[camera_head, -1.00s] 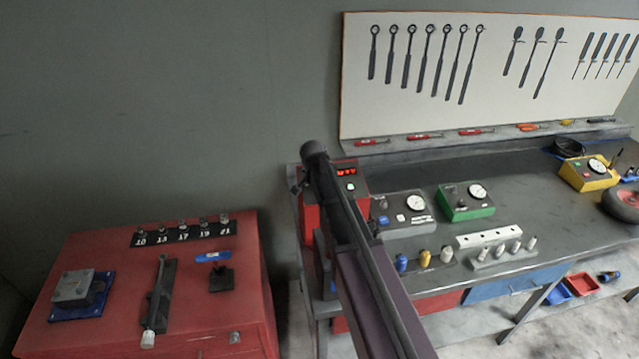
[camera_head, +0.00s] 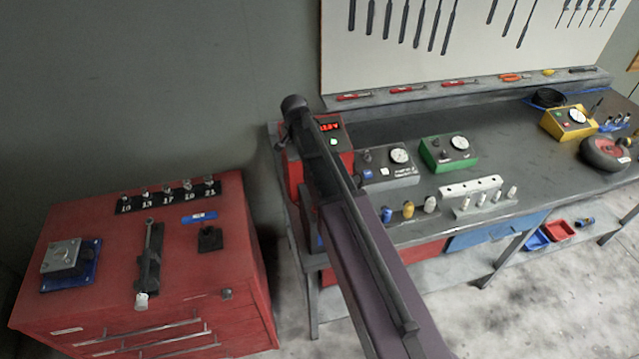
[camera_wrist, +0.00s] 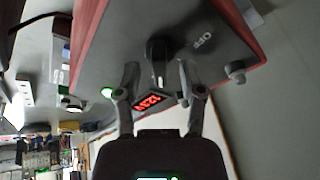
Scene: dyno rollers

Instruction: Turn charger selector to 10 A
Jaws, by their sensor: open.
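The charger (camera_head: 342,139) is a red box with a lit red display at the left end of the workbench, partly hidden behind my arm in the head view. In the wrist view its grey front panel (camera_wrist: 110,40) fills the upper middle. The dark selector knob (camera_wrist: 158,48) sits on that panel, with an "OFF" label to its right and the red display (camera_wrist: 152,101) below it. My gripper (camera_wrist: 158,70) is open, its fingertips on either side of the knob's lower part. I cannot tell whether they touch it. No 10 A mark is readable.
A green light (camera_wrist: 107,92) is on the panel, left of the gripper. A round grey post (camera_wrist: 236,72) is at the right. Grey and green gauge boxes (camera_head: 448,153) stand right of the charger. A red tool cabinet (camera_head: 110,235) is at the left.

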